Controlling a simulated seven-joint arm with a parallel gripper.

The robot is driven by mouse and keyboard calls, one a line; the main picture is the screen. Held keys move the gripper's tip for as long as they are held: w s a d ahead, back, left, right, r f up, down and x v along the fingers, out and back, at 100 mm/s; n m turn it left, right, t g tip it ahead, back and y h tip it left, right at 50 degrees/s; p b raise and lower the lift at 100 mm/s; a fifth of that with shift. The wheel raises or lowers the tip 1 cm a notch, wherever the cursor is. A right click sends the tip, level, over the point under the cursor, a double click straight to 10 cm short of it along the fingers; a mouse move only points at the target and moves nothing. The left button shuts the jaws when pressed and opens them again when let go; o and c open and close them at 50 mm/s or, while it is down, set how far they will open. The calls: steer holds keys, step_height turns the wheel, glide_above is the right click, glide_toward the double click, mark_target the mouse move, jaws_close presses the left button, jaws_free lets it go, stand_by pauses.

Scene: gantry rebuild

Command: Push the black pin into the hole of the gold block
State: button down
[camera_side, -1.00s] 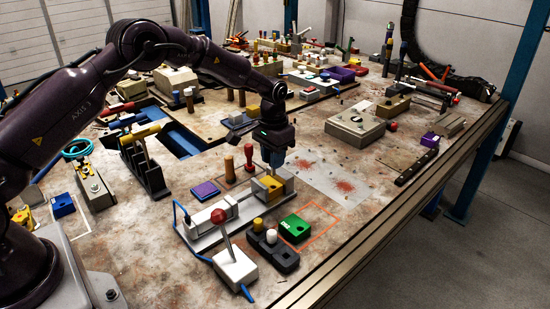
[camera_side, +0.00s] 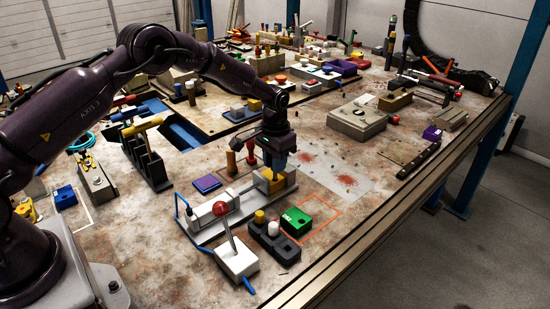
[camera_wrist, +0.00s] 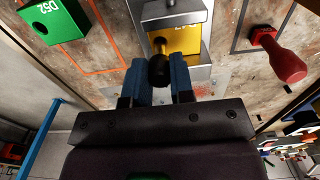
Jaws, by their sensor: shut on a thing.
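The gold block (camera_side: 272,184) sits in a grey fixture at the right end of a light rail. It also shows in the wrist view (camera_wrist: 189,46), top centre. My gripper (camera_side: 278,166) is directly over the gold block, blue fingers pointing down. In the wrist view, the black pin (camera_wrist: 159,72) is between the two blue fingers of my gripper (camera_wrist: 160,82), which is shut on it. The pin overlaps the gold block's left part there. I cannot tell whether its tip is in the hole. The pin is hidden in the side view.
A white lever box with a red ball (camera_side: 222,208) stands in front of the rail. A black holder (camera_side: 274,243) with yellow and white pegs and a green block (camera_side: 297,220) are close by. A red-handled peg (camera_wrist: 278,55) stands beside the fixture.

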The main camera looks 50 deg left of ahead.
steer(key=shift+f, duration=0.65)
steer(key=shift+f, duration=0.2)
steer(key=c, duration=0.9)
jaws_free()
step_height(320, 180, up, 13)
